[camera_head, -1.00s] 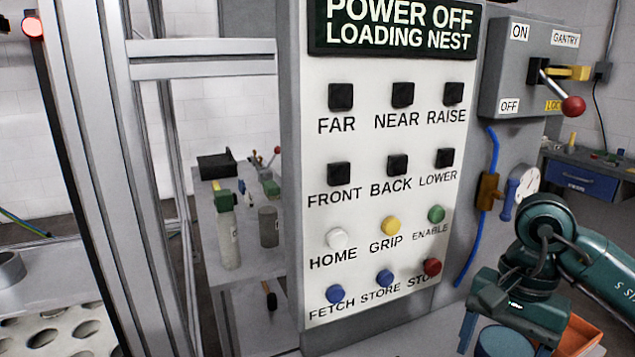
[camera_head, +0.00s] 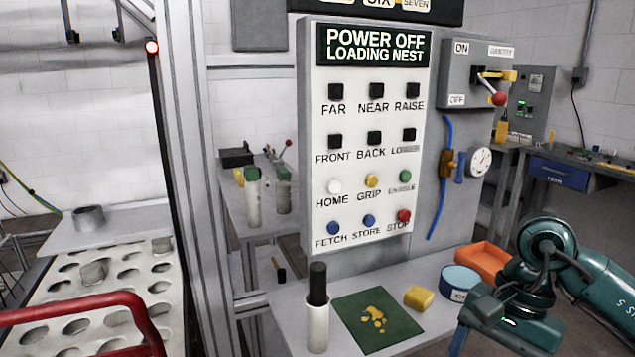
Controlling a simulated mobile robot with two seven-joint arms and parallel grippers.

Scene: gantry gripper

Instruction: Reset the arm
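My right arm comes in from the right, with its gripper (camera_head: 462,338) low at the right, above the front of the bench. Its blue fingers point down and are partly cut off by the lower edge, so I cannot tell how far apart they are. My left gripper is not in view. The control panel (camera_head: 322,150) stands upright in the middle, with black, white, yellow, green, blue and red buttons. Its display (camera_head: 373,45) reads "POWER OFF LOADING NEST". The gantry switch box (camera_head: 458,75) to its right has a red-knobbed lever (camera_head: 497,98) slanting down between the ON and OFF labels.
The bench holds a white cylinder with a black top (camera_head: 317,325), a green mat (camera_head: 402,327), a yellow block (camera_head: 418,297), a blue round tin (camera_head: 459,280) and an orange tray (camera_head: 483,257). A perforated plate (camera_head: 100,284) and red rail (camera_head: 75,311) lie left, beside a grey post (camera_head: 187,180).

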